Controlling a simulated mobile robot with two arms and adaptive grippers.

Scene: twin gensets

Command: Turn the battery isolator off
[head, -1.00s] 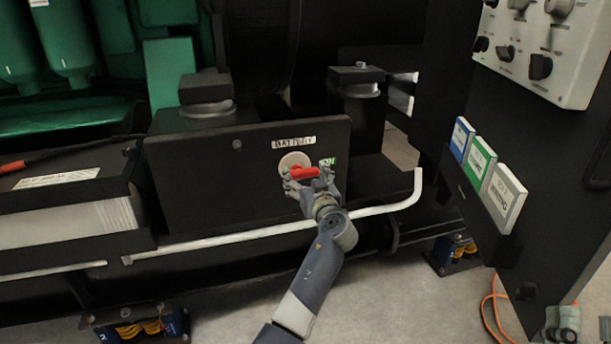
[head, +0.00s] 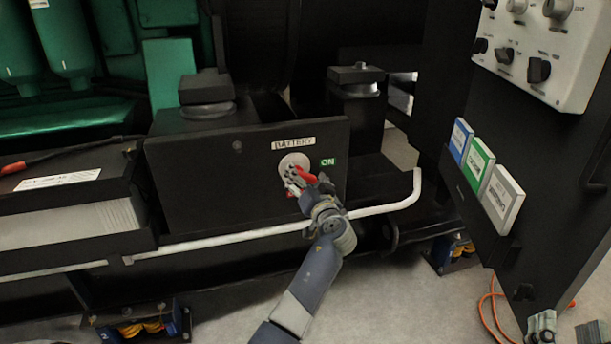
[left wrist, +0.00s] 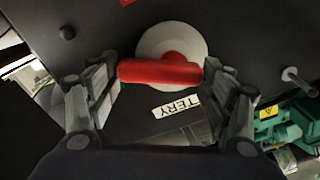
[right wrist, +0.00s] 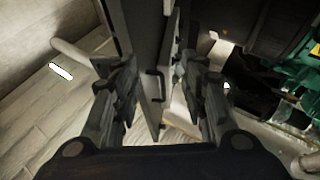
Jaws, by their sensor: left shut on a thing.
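The battery isolator's red handle (head: 305,176) sits on a pale round plate (head: 292,163) on the black battery box's front. A green ON label (head: 327,162) is right of the plate, under a BATTERY label (head: 293,143). The handle slants down to the right in the head view. My left gripper (head: 299,188) is shut on it; in the left wrist view the handle (left wrist: 160,72) lies between both fingers. A red patch (left wrist: 128,2) is cut off at that view's top edge. My right gripper (right wrist: 155,75) is open and empty, away from the isolator; it partly shows in the head view (head: 541,322).
A pale rail (head: 225,240) runs below the box and bends up at right. A panel with knobs (head: 540,55) and a rack of booklets (head: 482,168) stands on the right. An orange cable (head: 487,305) lies on the floor there.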

